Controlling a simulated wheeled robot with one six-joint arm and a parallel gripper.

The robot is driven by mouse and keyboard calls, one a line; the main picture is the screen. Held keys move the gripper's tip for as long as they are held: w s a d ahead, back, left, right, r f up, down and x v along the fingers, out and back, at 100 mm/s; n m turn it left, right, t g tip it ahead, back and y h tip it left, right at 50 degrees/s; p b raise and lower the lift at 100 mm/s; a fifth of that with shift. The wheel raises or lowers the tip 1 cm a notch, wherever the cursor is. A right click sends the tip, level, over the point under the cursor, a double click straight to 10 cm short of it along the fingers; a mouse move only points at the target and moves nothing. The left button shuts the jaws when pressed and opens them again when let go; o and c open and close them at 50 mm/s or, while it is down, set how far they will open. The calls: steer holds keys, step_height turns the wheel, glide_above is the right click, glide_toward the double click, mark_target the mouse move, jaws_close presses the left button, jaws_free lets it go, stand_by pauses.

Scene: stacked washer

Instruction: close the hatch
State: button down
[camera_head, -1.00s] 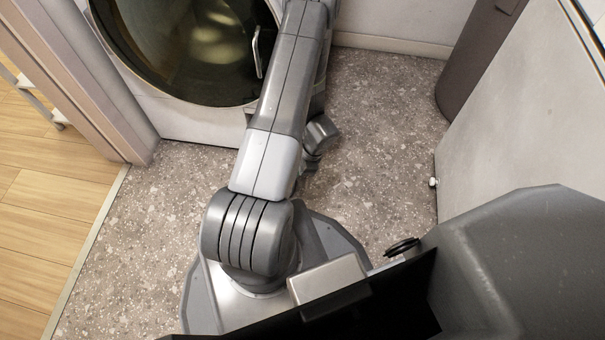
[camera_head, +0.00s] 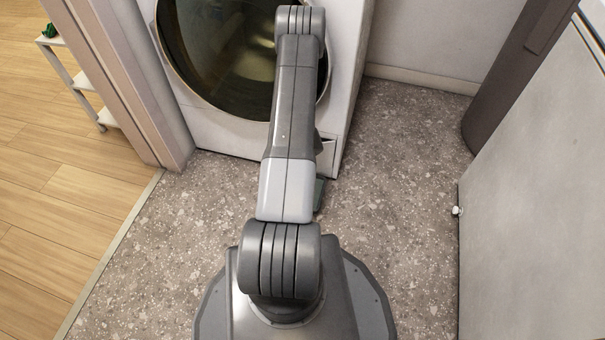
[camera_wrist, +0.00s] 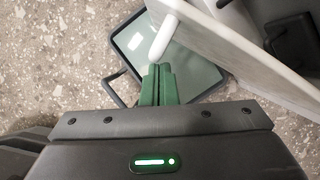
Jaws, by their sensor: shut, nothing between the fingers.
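The washer's round, dark-glass hatch (camera_head: 225,60) fills most of the machine's front at the upper left of the head view. My arm covers its right part, and I cannot tell whether it is fully shut. In the wrist view, my gripper (camera_wrist: 158,72) has its green fingers together and empty. Its fingertips appear close to a short white peg (camera_wrist: 165,36) on a pale slab (camera_wrist: 235,52). I cannot tell whether they touch, or which part the slab is. My gripper is hidden behind my arm in the head view.
A dark-rimmed, grey-green square thing (camera_wrist: 130,45) lies beyond the fingers. Speckled floor (camera_head: 400,180) is clear right of my arm. A pale panel with a white knob (camera_head: 457,211) bounds the right; a door frame (camera_head: 130,80) and white shelf (camera_head: 85,85) are left.

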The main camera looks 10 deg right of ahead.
steer(key=shift+w+a+m+t+h+p, duration=0.15)
steer(key=shift+w+a+m+h+p, duration=0.2)
steer(key=shift+w+m, duration=0.55)
steer(key=shift+w+a+m+t+h+p, duration=0.15)
steer(key=shift+w+m+h+p, duration=0.3)
steer(key=shift+w+m, duration=0.45)
steer(key=shift+s, duration=0.15)
steer(key=shift+d+f, duration=0.1)
steer(key=shift+d, duration=0.05)
